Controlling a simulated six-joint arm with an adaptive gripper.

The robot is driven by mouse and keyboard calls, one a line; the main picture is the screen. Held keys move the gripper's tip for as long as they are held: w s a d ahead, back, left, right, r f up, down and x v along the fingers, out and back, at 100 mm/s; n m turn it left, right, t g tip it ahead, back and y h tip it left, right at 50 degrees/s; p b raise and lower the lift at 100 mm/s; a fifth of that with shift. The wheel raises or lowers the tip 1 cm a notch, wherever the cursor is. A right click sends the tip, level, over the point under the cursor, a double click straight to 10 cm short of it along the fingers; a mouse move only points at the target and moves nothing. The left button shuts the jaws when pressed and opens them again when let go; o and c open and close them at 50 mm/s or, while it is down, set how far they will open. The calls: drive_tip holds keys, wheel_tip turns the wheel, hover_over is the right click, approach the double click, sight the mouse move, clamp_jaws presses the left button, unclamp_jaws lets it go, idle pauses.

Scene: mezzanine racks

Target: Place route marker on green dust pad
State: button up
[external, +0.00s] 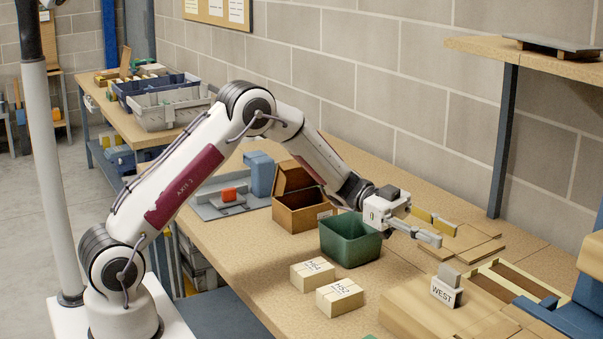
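A small white marker lettered WEST (445,294), with a grey upright part behind it, stands on a wooden block at the lower right. It looks like the route marker. A tiny green sliver (370,337) shows at the bottom edge; it may be the green dust pad, mostly cut off by the frame. My gripper (436,236) points right, above the bench, up and slightly left of the marker and apart from it. Whether the fingers are parted is unclear, and no held object is visible.
A green bin (346,254) stands left of my gripper, with a brown wooden box (298,221) behind it. Two labelled cartons (312,274) (340,297) sit in front. Flat boards (470,245) lie at right near the shelf post (503,140).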

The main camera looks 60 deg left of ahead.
sight(441, 265)
drive_tip(key=shift+s+d+f+m+g+h, duration=0.15)
drive_tip(key=shift+s+f+m+g+h, duration=0.35)
drive_tip(key=shift+s+f+g, duration=1.15)
drive_tip(key=shift+s+d+r, duration=0.1)
drive_tip(key=shift+d, duration=1.25)
drive_tip(key=shift+s+d+f, duration=0.1)
drive_tip(key=shift+d+f, duration=0.1)
drive_tip(key=shift+d, duration=0.75)
drive_tip(key=shift+d+f, duration=0.2)
drive_tip(key=shift+d, duration=1.45)
clamp_jaws()
